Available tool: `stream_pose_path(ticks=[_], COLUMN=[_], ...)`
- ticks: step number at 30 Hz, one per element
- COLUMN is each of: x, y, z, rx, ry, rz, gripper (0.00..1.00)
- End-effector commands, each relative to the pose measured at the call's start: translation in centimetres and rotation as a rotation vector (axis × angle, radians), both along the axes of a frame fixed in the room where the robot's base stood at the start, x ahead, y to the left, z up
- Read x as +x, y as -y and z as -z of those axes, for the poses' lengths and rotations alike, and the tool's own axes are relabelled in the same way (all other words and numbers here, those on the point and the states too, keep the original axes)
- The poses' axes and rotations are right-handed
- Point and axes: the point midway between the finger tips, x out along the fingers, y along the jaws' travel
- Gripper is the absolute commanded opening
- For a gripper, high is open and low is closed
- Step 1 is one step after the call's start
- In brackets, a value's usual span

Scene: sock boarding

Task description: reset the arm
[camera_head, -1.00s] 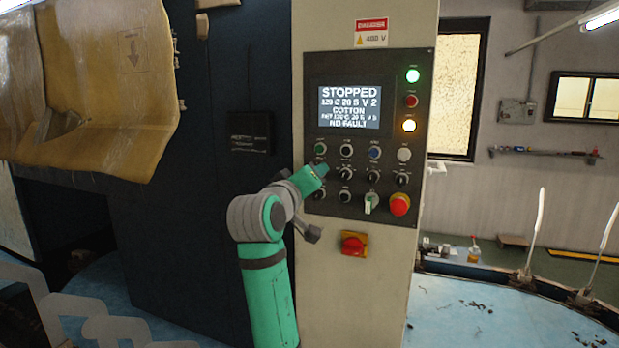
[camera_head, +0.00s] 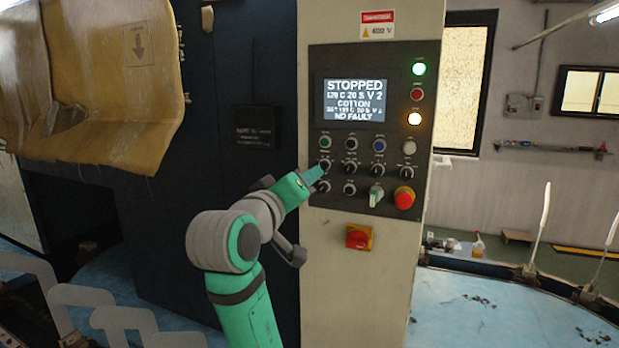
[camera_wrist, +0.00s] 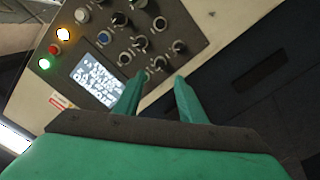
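My green arm rises at the lower middle of the head view, its grey wrist bent toward the control panel (camera_head: 333,142). My gripper (camera_head: 318,173) overlaps the panel's left edge, by the left-hand knobs; I cannot tell whether it touches the panel. In the wrist view my gripper (camera_wrist: 159,80) shows two green fingers apart with nothing between them. The panel's knobs lie beyond the fingertips. The panel screen (camera_head: 350,100) reads "STOPPED", "COTTON" and "NO FAULT".
A red emergency button (camera_head: 404,198) and a red-and-yellow switch (camera_head: 359,237) are on the pale cabinet (camera_head: 375,275). A dark machine wall (camera_head: 215,90) stands to the left, with a torn tan cover (camera_head: 95,90). A blue round table (camera_head: 465,320) is at lower right.

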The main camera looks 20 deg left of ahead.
Motion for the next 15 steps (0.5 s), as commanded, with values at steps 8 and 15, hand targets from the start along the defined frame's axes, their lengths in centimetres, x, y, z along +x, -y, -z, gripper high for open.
stream_pose_path(ticks=[8, 15], x=[-0.9, -0.88], y=[-0.06, -0.07], z=[0.03, 0.03], rx=[-0.001, -0.001], ry=[-0.001, -0.001], rz=[-0.001, -0.001], gripper=[0.37, 0.37])
